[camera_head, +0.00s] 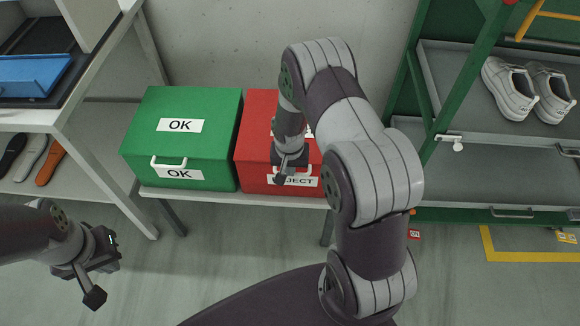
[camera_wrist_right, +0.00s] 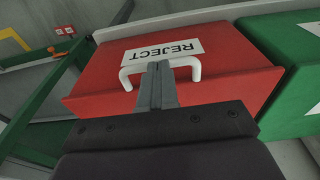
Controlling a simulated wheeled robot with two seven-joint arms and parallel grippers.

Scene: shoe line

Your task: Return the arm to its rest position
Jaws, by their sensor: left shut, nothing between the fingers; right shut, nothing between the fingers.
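My right arm reaches forward over the red REJECT box (camera_head: 256,135), which stands on a low bench. My right gripper (camera_head: 284,178) is shut and empty, close to the front of this box by its white handle. In the right wrist view the shut fingers (camera_wrist_right: 157,68) overlap the middle of the white handle (camera_wrist_right: 190,63); I cannot tell whether they touch it. The box's lid looks closed. My left gripper (camera_head: 106,262) is at the lower left over the floor, shut and empty, apart from any object.
A green OK box (camera_head: 206,105) stands left of the red box. A shelf (camera_head: 90,170) with shoe soles is at the left. A green-framed rack (camera_head: 470,140) with white shoes (camera_head: 524,90) is at the right. The floor in front of the bench is clear.

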